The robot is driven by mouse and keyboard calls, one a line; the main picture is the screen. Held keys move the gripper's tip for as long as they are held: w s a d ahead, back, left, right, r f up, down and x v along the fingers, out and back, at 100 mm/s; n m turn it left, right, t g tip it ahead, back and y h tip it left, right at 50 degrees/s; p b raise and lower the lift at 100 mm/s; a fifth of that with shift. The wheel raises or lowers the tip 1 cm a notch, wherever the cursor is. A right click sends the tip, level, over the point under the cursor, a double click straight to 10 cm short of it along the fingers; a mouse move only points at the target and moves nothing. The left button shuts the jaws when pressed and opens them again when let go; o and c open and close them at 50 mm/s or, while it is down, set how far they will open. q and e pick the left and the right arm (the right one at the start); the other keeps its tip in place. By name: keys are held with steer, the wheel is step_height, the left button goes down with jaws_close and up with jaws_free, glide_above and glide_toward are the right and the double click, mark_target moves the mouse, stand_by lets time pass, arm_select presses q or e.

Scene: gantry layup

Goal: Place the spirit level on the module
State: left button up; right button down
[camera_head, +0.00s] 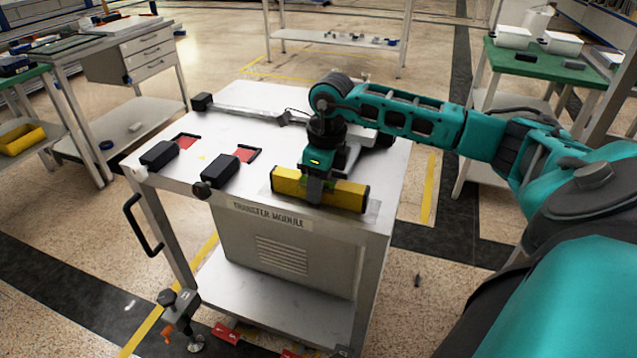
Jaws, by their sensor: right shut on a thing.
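The spirit level (345,193) is a yellow bar with black ends. It lies lengthwise along the front right edge of the module's white top. The module (300,135) is a wheeled cart labelled "TRANSFER MODULE" on its front. My right gripper (317,188) comes down from above and is shut on the level, left of its middle. The level looks level and at the height of the top; I cannot tell whether it touches the surface. The gripper hides part of the level and its fingertips are hard to see. My left gripper is not in view.
Two black blocks (220,170) (160,154) stand near the module's front left, with red patches (246,154) behind them. A long metal bar (240,110) lies toward the back. Workbenches stand left and a green-topped table (540,68) right. The floor around the module is mostly clear.

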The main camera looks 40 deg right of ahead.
steer(key=c, duration=0.7)
jaws_free()
